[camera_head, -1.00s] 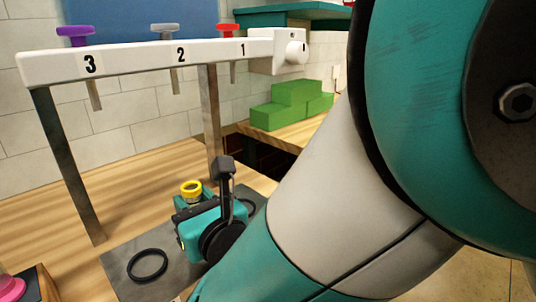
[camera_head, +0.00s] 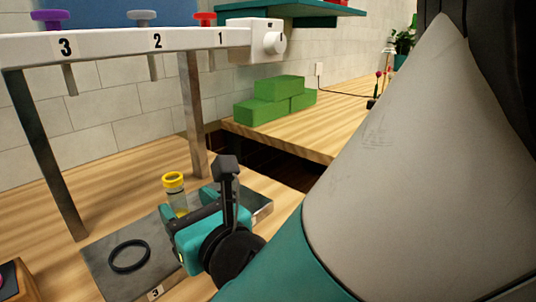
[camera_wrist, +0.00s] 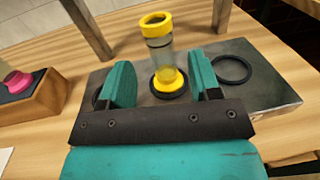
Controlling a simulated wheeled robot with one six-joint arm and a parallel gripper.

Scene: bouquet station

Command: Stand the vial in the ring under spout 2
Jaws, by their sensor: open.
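The vial (camera_wrist: 161,62) is clear with a yellow cap and yellow base. It stands upright in the middle black ring (camera_wrist: 170,94) on the grey plate in the wrist view, and its top also shows in the head view (camera_head: 175,192). Spout 2 (camera_head: 154,67), with a grey knob, hangs from the white bar above the plate. My gripper (camera_wrist: 160,80) is open. Its teal fingers are on either side of the vial, with gaps visible. In the head view my gripper (camera_head: 188,204) hides the vial's base and the middle ring.
The grey plate (camera_head: 104,259) also bears an empty ring (camera_head: 129,256) near label 3 and another empty ring (camera_wrist: 233,69) at right. Metal posts (camera_head: 48,160) hold up the bar (camera_head: 110,42). A wooden box with a pink button (camera_wrist: 18,82) stands at left. Green blocks (camera_head: 275,100) sit behind.

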